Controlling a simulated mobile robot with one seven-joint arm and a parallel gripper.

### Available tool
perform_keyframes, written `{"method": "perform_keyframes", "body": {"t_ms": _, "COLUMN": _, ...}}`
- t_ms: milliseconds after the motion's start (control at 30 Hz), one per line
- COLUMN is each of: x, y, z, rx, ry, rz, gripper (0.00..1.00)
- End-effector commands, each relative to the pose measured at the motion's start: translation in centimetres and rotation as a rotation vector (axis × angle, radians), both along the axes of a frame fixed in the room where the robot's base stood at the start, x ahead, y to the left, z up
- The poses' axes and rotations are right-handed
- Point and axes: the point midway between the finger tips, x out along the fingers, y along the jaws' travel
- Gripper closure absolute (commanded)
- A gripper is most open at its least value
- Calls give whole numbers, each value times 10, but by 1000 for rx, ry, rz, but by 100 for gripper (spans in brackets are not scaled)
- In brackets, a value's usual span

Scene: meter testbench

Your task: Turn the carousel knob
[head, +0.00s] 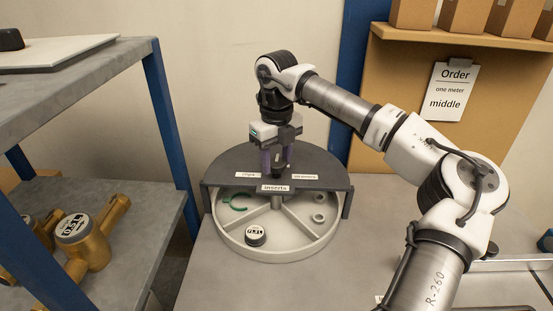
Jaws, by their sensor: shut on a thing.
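The carousel (290,245) is a round, light grey tray with divided compartments on the bench. A dark grey cover (228,173) hides its back half and bears labels, one reading "inserts" at the front edge. The dark knob (279,172) stands above the middle of the cover. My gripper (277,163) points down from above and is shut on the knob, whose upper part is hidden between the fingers. The front compartments show a green clip (236,203) at left, a dark round insert with a white marked face (255,235) in the middle, and small pale rings (319,218) at right.
A shelf (135,215) with blue posts at left holds brass meter bodies (85,235). My arm spans the right side above the grey bench (372,200).

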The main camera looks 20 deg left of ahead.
Motion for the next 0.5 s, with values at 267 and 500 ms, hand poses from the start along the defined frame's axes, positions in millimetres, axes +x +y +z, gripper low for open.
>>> {"method": "perform_keyframes", "body": {"t_ms": 267, "x": 0, "y": 0, "z": 0, "rx": 0, "ry": -1, "rz": 69, "gripper": 80}}
{"method": "perform_keyframes", "body": {"t_ms": 500, "x": 0, "y": 0, "z": 1, "rx": 1, "ry": -2, "rz": 80, "gripper": 80}}
